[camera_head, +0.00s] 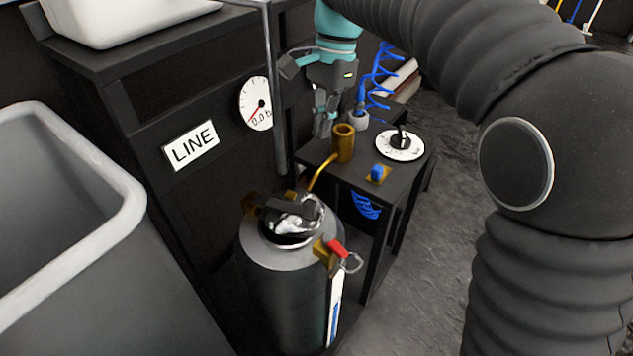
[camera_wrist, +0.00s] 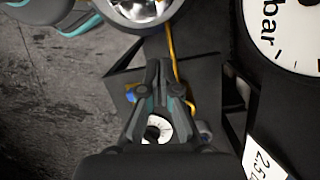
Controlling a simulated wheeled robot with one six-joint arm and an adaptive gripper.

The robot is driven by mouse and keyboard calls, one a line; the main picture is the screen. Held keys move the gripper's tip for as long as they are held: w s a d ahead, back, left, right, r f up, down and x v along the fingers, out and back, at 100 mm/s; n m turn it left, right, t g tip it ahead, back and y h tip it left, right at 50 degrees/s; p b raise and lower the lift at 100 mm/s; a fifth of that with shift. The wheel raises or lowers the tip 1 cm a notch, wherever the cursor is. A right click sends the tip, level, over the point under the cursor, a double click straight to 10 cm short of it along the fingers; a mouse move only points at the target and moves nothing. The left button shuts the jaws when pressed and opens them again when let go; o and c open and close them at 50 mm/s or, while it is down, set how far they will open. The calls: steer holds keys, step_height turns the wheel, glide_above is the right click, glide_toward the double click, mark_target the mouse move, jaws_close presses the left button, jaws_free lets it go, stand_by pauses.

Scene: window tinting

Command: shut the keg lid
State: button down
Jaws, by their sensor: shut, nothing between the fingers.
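A red-tipped fitting (camera_head: 337,248) is on the keg's right shoulder. My gripper (camera_head: 323,125) points down above the small black stand, behind and above the keg and apart from it. In the wrist view, its fingers (camera_wrist: 165,75) are together and empty.
A brass cup with a curved tube (camera_head: 343,145), a white dial (camera_head: 400,146) and a blue knob (camera_head: 379,172) are on the stand. A grey bin (camera_head: 130,260) is left of the keg. A pressure gauge (camera_head: 255,103) is on the cabinet.

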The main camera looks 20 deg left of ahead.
steer(key=r+n, duration=0.2)
steer(key=n+b, duration=0.2)
steer(key=n, duration=0.1)
glide_toward(318, 198)
steer(key=shift+g+h, duration=0.3)
steer(key=shift+h, duration=0.1)
steer(key=f, duration=0.3)
steer(key=w+f, duration=0.1)
steer(key=f, duration=0.1)
steer(key=shift+a, duration=0.3)
steer(key=s, duration=0.3)
steer(key=shift+s+a, duration=0.1)
steer(key=shift+s, duration=0.4)
steer(key=shift+s, duration=0.1)
